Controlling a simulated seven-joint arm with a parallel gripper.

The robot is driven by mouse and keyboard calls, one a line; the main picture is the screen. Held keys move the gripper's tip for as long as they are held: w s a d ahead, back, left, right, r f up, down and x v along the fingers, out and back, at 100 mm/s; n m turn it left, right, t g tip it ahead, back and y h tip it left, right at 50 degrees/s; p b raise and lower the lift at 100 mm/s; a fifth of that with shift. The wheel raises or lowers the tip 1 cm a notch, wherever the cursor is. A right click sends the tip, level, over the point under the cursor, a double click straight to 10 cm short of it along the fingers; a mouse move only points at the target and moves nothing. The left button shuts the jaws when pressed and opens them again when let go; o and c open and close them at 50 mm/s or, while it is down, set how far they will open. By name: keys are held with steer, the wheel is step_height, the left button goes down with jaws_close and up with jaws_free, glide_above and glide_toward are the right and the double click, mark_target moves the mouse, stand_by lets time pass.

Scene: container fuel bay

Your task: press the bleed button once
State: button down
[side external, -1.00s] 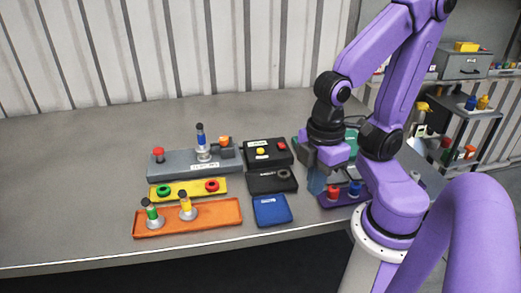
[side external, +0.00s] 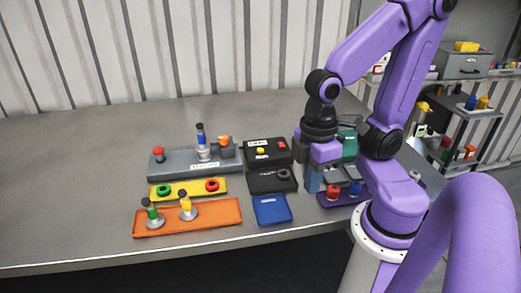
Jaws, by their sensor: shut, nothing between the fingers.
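A black box (side external: 280,160) with a white label stands near the middle of the bench. It carries a yellow button (side external: 260,151) and a red button (side external: 281,145). The label is too small to read, so I cannot tell which one is the bleed button. My gripper (side external: 314,188) is shut and empty, pointing down just right of the black box. It is apart from both buttons, and its fingertips are hard to make out against the things behind.
A grey block (side external: 168,169) with a red knob and a blue-topped fitting stands left. A yellow plate (side external: 173,196), orange tray (side external: 225,228), black holder (side external: 262,187) and blue pad (side external: 272,217) lie nearer. A purple tray (side external: 329,201) with red and blue knobs lies below my gripper.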

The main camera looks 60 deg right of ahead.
steer(key=w+m, duration=0.1)
steer(key=m+t+y, duration=0.6)
steer(key=m+y, duration=0.1)
steer(key=m, duration=1.9)
glide_above(260, 151)
steer(key=d, duration=0.2)
steer(key=shift+s+a+r+g, duration=0.2)
steer(key=shift+r+g, duration=0.1)
steer(key=shift+r, duration=0.1)
steer(key=shift+f, duration=4.4)
steer(key=shift+f, duration=0.1)
